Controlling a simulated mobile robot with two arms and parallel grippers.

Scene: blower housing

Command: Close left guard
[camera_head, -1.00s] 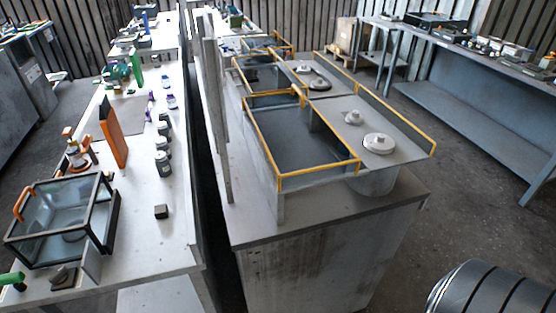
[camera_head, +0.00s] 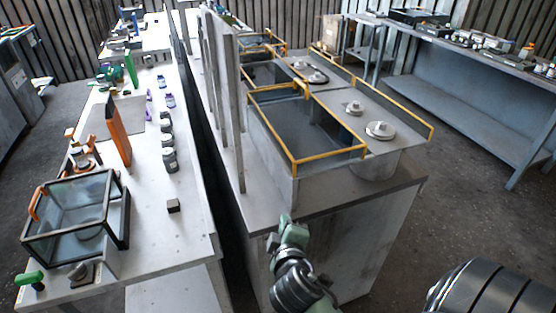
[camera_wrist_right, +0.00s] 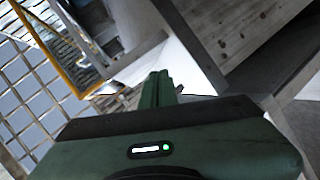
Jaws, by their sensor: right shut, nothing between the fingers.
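The blower housing is a grey bench-like unit (camera_head: 330,240) in the middle of the head view. On its near end is a yellow-edged guard (camera_head: 328,156) around a dark opening. A similar yellow-edged guard (camera_head: 262,52) is farther back. I cannot tell which is the left guard or how far either stands open. My right gripper (camera_head: 286,222) is low at the housing's near front edge, below and apart from the near guard. Its green fingers (camera_wrist_right: 160,88) are shut and empty in the right wrist view, where a yellow edge (camera_wrist_right: 42,48) shows at upper left. My left gripper is out of view.
Round pale knobs (camera_head: 380,130) sit on the housing's flat top, right of the near opening. Upright grey posts (camera_head: 226,110) line its left side. A white bench (camera_head: 190,235) with a glass case (camera_head: 75,215) stands left.

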